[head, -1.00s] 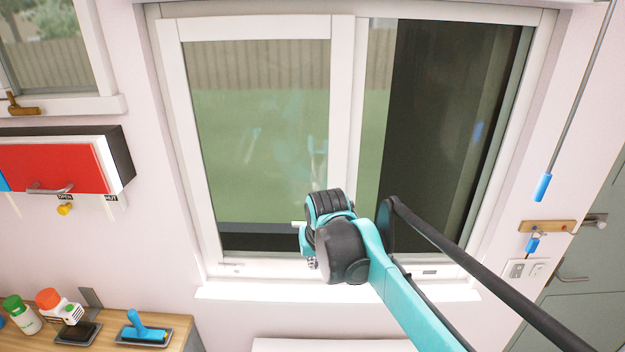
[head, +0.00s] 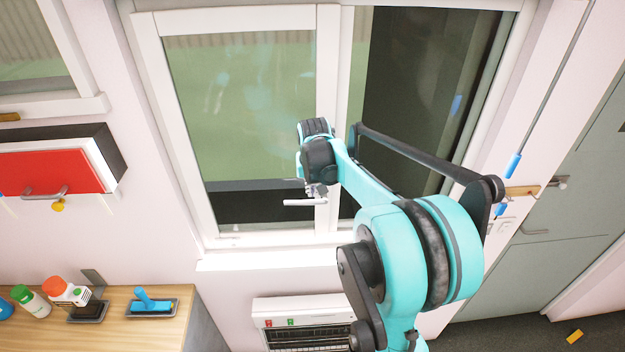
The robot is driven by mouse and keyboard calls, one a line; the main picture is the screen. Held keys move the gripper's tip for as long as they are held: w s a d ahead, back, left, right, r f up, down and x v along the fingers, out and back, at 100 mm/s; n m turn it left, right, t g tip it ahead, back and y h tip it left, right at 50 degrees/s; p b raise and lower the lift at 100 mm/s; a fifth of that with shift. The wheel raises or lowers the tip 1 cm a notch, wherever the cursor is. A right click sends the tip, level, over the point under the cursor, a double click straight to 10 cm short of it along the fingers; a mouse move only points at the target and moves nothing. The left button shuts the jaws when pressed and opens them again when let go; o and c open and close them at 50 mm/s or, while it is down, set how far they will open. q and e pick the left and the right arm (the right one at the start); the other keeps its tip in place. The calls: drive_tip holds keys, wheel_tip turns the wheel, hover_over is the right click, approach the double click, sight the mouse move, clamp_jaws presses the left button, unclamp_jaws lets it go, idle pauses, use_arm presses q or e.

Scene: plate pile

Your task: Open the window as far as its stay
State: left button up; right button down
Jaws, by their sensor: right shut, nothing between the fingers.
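The white-framed window (head: 138,70) fills the upper middle of the head view. Its left sash (head: 327,60) sits in or close to the frame; I cannot tell whether it is slightly ajar. A silver bar handle (head: 300,202) points left from the lower part of that sash's right-hand stile. My right gripper (head: 318,190) is shut and empty, just above the handle's right end. I cannot tell whether they touch. My right wrist and arm hide part of the stile. The stay is not clearly visible. My left gripper is not in view.
A white sill (head: 265,260) runs below the window, above a white heater-like unit (head: 295,308). A wooden bench (head: 165,330) at lower left holds bottles and a blue-handled tool (head: 150,303). A red-fronted cabinet (head: 50,170) hangs at left; a grey door (head: 560,200) stands right.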

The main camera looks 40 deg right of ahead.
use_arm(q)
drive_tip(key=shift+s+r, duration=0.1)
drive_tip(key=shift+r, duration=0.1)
use_arm(e)
drive_tip(key=shift+x, duration=1.3)
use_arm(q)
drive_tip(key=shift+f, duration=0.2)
use_arm(e)
drive_tip(key=s+a+m, duration=0.3)
drive_tip(key=s+a, duration=0.7)
drive_tip(key=a, duration=0.1)
drive_tip(key=shift+s+g+h, duration=0.25)
drive_tip(key=shift+g+h, duration=0.05)
drive_tip(key=shift+a+r, duration=0.1)
